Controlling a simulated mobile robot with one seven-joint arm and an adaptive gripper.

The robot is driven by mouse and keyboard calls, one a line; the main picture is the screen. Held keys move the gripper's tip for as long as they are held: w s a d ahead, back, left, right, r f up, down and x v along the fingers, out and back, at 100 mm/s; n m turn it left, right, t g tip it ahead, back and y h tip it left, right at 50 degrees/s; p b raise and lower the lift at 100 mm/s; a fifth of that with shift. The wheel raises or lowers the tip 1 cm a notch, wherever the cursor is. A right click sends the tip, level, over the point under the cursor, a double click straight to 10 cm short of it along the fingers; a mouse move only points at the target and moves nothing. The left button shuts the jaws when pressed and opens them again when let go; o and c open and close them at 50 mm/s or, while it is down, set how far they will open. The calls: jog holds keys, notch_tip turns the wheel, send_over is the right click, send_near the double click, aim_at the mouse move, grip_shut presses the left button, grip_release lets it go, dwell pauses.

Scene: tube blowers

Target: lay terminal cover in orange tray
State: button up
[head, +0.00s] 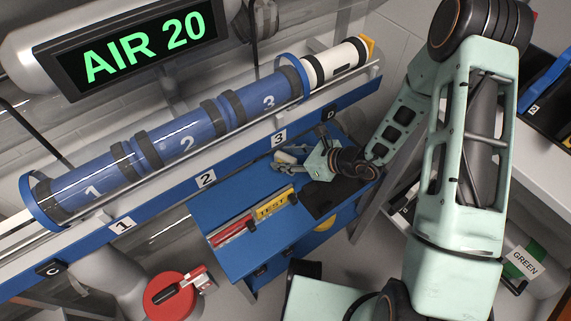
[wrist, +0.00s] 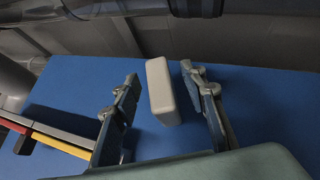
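A pale beige block (wrist: 163,92), which looks like the terminal cover, lies on the blue bench top (wrist: 75,85) in the wrist view. My gripper (wrist: 164,98) is open, with one finger on each side of the block. A gap shows at the left finger; the right finger is very close, and I cannot tell whether it touches. In the head view the block (head: 285,157) is small and pale by my gripper (head: 282,163) at the back of the bench. I cannot make out an orange tray in either view.
A yellow TEST block (head: 272,206) and a red piece (head: 231,230) lie on the bench front left of my gripper. A blue rail (head: 170,203) with a clear tube of blue carriers (head: 188,143) runs behind.

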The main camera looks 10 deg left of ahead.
jog(key=shift+c, duration=0.4)
grip_shut()
jog(key=shift+r, duration=0.1)
